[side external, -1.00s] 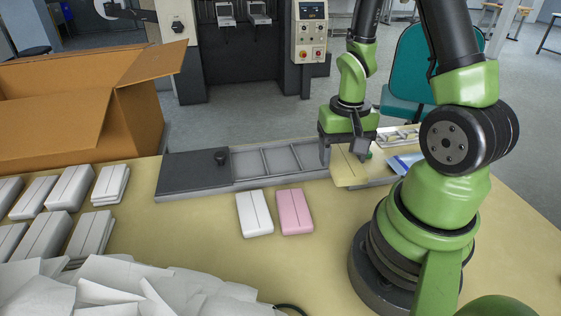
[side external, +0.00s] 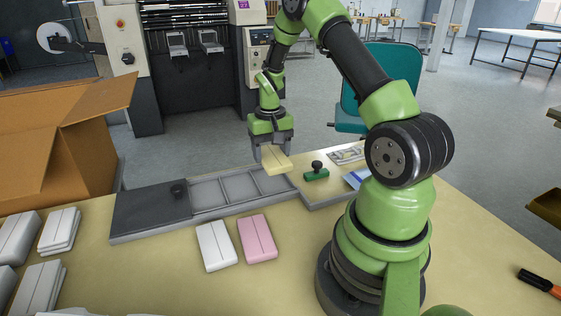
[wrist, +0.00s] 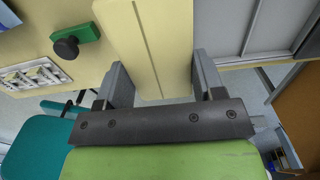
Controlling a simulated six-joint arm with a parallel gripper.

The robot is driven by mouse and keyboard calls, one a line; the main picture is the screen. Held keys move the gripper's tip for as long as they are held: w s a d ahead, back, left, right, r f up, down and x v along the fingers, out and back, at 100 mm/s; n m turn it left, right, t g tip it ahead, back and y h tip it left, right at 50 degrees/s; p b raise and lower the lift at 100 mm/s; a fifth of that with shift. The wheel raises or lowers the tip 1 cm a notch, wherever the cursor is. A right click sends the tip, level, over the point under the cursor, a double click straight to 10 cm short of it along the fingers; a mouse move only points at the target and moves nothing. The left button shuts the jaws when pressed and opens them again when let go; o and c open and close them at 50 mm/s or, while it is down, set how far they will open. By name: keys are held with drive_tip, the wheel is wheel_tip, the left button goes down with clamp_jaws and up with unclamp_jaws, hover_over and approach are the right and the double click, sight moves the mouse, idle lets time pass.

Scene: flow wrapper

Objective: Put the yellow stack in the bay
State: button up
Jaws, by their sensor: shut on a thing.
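The yellow stack (side external: 276,162) is a pale block with a lengthwise groove. My gripper (side external: 271,148) is shut on it and holds it above the right end of the long grey tray (side external: 240,188). In the wrist view the stack (wrist: 150,45) lies between both fingers and runs out of the top of the picture. The tray has several open compartments, seen empty where visible; the stack hides part of the rightmost one. A dark sliding cover (side external: 150,209) with a black knob covers the tray's left part. I cannot tell which compartment is the bay.
A white stack (side external: 216,246) and a pink stack (side external: 257,239) lie in front of the tray. A green block with a black knob (side external: 316,175) sits to its right, near a blue-and-white packet (side external: 355,178). An open cardboard box (side external: 60,150) stands at left.

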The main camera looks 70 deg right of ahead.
sight(270, 178)
drive_tip(key=shift+w+d+f, duration=0.2)
drive_tip(key=shift+w+d, duration=0.5)
drive_tip(key=shift+d, duration=0.15)
drive_tip(key=shift+f, duration=1.95)
drive_tip(key=shift+f, duration=0.1)
drive_tip(key=shift+f, duration=1.15)
drive_tip(key=shift+f, duration=0.15)
drive_tip(key=o, duration=0.8)
